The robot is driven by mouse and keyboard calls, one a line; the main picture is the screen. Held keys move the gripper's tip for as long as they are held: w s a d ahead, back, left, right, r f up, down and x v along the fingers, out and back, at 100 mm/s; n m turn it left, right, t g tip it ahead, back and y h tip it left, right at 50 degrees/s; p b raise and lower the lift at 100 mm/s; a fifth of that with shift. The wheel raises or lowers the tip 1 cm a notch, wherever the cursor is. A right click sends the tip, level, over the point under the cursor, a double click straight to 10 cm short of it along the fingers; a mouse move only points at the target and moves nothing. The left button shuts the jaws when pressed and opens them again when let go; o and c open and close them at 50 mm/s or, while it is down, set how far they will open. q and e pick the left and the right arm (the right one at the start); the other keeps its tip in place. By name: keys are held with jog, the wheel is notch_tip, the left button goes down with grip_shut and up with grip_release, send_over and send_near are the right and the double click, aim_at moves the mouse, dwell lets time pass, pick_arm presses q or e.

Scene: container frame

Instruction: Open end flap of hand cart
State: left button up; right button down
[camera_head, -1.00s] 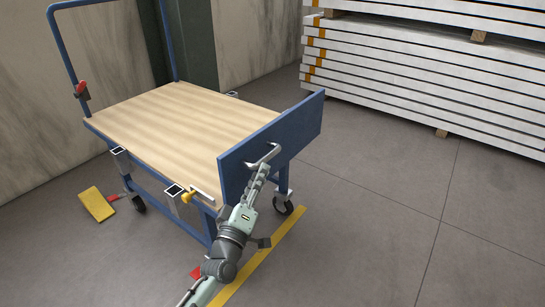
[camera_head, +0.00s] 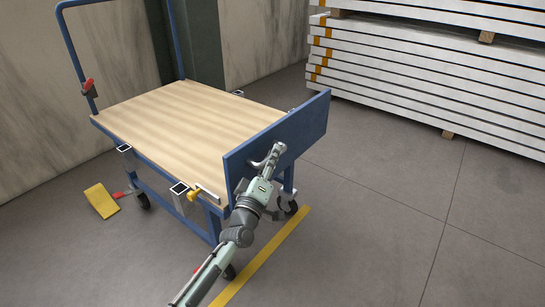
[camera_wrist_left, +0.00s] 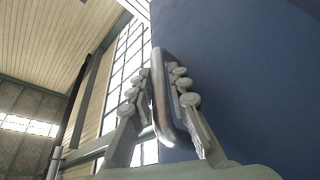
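The hand cart has a wooden deck (camera_head: 185,115) and a blue frame. Its end flap (camera_head: 300,132) is a blue board standing upright at the near right end. A silver bar handle (camera_head: 280,148) is on the flap's outer face. My left gripper (camera_head: 269,164) is at this handle. In the left wrist view, the fingers of my left gripper (camera_wrist_left: 159,80) lie on both sides of the metal handle (camera_wrist_left: 163,105) and close in on it, beside the blue flap (camera_wrist_left: 235,80). A yellow-ended latch (camera_head: 193,194) sits at the deck corner by the flap. My right gripper is out of view.
Stacked white panels (camera_head: 430,75) stand at the back right. A yellow wedge (camera_head: 101,201) lies on the floor at the left. A yellow line (camera_head: 262,256) runs along the floor under the flap end. The floor on the right is clear.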

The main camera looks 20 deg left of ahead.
pick_arm(q)
grip_shut()
jog(key=shift+f, duration=0.1)
